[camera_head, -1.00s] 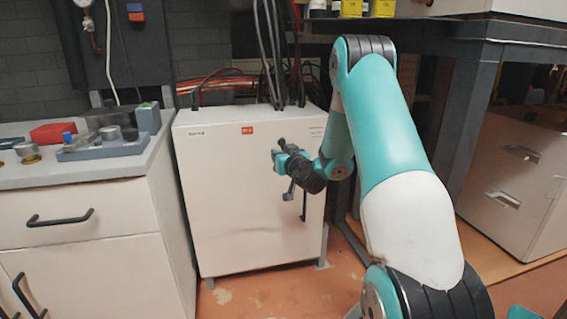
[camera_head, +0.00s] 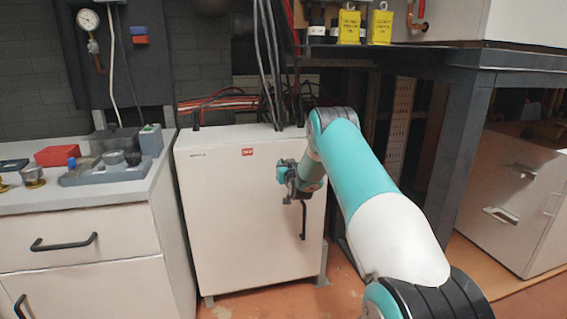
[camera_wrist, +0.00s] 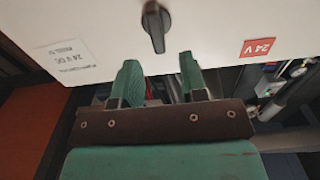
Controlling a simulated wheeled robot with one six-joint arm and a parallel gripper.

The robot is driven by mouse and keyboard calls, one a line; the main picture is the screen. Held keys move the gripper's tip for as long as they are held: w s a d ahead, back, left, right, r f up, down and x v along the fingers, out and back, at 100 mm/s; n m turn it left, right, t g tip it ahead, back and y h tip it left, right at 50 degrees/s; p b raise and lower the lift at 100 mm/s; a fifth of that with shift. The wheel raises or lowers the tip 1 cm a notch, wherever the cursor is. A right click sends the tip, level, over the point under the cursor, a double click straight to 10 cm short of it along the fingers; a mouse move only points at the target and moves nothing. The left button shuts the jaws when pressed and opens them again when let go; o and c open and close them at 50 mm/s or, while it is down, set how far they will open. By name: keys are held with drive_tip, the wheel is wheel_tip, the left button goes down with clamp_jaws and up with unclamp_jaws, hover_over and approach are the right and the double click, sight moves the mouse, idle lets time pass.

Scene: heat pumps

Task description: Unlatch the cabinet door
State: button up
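The white cabinet (camera_head: 235,215) stands on the floor ahead, its front door facing me. A black vertical handle (camera_head: 303,221) shows on the right side of the door. In the wrist view a dark latch knob (camera_wrist: 155,28) is on the white cabinet face, just beyond and between the fingertips. My gripper (camera_head: 285,176) is close in front of the door's upper right, above the handle, and partly hides that area. In the wrist view my gripper (camera_wrist: 159,60) has its two green fingers apart with nothing between them. The door looks closed.
A counter with drawers (camera_head: 100,232) stands close on the left, with small devices on top. A dark workbench (camera_head: 455,150) is on the right, its leg near the cabinet. Cables (camera_head: 268,60) hang down behind the cabinet. Open floor lies in front.

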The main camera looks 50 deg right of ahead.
sight(283, 162)
drive_tip(key=shift+x, duration=1.7)
drive_tip(key=shift+c, duration=0.4)
clamp_jaws()
drive_tip(key=shift+w+a+f+n+b, duration=0.2)
drive_tip(key=shift+a+f+n+b, duration=0.1)
drive_tip(key=shift+n+b, duration=2.25)
drive_tip(key=shift+w+a+f+n+b, duration=0.3)
drive_tip(key=shift+n+b, duration=1.35)
drive_tip(key=shift+n, duration=1.8)
drive_tip(key=shift+w+a+f+n+b, duration=0.1)
drive_tip(key=shift+a+f+n+b, duration=0.2)
drive_tip(key=shift+n+b, duration=2.25)
drive_tip(key=shift+n+p, duration=0.4)
drive_tip(key=shift+n, duration=0.25)
